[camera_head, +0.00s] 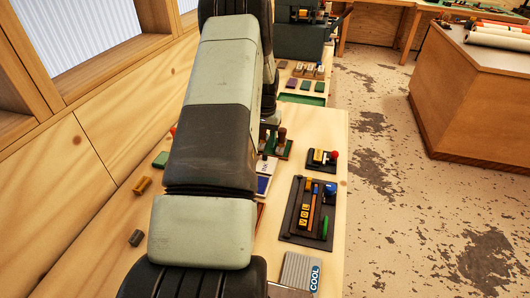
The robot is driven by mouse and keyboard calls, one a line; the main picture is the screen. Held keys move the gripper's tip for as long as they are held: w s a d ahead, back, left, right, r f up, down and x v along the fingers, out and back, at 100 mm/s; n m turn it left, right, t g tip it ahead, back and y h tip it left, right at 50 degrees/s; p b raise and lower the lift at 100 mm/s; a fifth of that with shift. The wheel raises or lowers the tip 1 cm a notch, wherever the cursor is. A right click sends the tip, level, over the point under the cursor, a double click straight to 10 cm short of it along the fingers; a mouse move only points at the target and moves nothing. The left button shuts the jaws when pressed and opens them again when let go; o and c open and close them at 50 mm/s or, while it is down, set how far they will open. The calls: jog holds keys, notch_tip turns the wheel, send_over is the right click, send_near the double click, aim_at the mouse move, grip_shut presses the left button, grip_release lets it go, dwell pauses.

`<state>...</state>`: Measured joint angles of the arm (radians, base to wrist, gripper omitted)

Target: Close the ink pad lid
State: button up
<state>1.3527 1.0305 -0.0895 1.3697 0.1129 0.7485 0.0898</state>
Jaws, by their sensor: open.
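What looks like the ink pad (263,185) lies on the wooden bench just right of my arm, with a dark blue face in a pale frame. A white panel with dark lettering (266,166) adjoins its far side and looks like the raised lid. My arm hides their left part, so I cannot tell the lid's exact angle. My forearm crosses the middle of the view and bends down at the far end. The fingers of my gripper are hidden behind the arm.
Right of the pad, a dark tray (301,236) holds letter blocks and small tools. A smaller dark tray (317,160) has a red knob beside it. A green-based stand (284,150) is close behind the pad. A grey ribbed block marked COOL (298,269) lies at the near edge.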

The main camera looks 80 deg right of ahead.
aim_at(265, 154)
notch_tip(265, 154, down, 6)
jog(key=shift+f, duration=0.1)
jog(key=shift+c, duration=0.3)
grip_shut()
